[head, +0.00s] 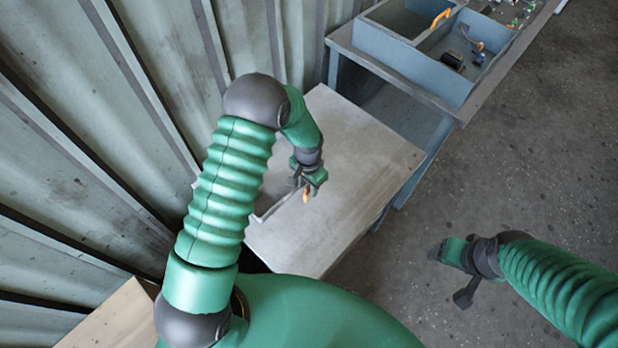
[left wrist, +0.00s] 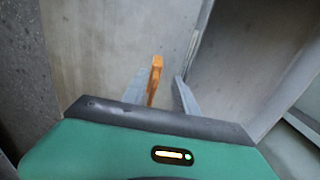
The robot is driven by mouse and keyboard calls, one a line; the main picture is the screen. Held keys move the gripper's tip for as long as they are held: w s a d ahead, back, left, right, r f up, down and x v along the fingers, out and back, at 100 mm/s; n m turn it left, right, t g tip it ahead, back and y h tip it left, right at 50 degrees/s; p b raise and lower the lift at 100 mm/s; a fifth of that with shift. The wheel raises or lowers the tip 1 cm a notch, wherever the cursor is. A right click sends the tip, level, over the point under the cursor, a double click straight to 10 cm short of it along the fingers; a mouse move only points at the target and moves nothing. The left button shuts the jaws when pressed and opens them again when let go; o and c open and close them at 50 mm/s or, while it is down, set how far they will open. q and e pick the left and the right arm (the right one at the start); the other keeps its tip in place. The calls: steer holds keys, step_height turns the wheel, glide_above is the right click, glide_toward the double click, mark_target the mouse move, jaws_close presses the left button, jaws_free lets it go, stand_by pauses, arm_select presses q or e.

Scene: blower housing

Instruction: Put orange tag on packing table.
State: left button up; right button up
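The orange tag (head: 306,195) is a small slim piece at the tip of my left gripper (head: 303,184), above the pale table (head: 345,150). In the left wrist view the tag (left wrist: 155,78) stands upright between the two grey fingers of the left gripper (left wrist: 160,95). The fingers are apart. The tag is close to the left finger, with a gap to the right finger. I cannot tell whether its lower end touches the tabletop. My right gripper (head: 452,262) is away from the table, over the floor; its finger opening is not clear.
A thin grey bent strip (head: 278,205) shows at the table's left side. A blue-grey bench (head: 455,108) with divided bins stands behind, holding small parts and an orange-yellow piece (head: 440,18). A corrugated metal wall (head: 90,130) is at left. The tabletop's right part is clear.

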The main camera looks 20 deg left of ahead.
arm_select(q)
steer(key=r, duration=0.6)
steer(key=d+r+b, duration=0.1)
steer(key=r, duration=0.2)
steer(key=shift+r, duration=0.5)
steer(key=shift+a, duration=0.35)
arm_select(e)
steer(key=shift+d+f, duration=0.2)
steer(key=shift+f, duration=0.55)
arm_select(q)
steer(key=shift+d, duration=0.1)
arm_select(e)
steer(key=shift+d, duration=0.1)
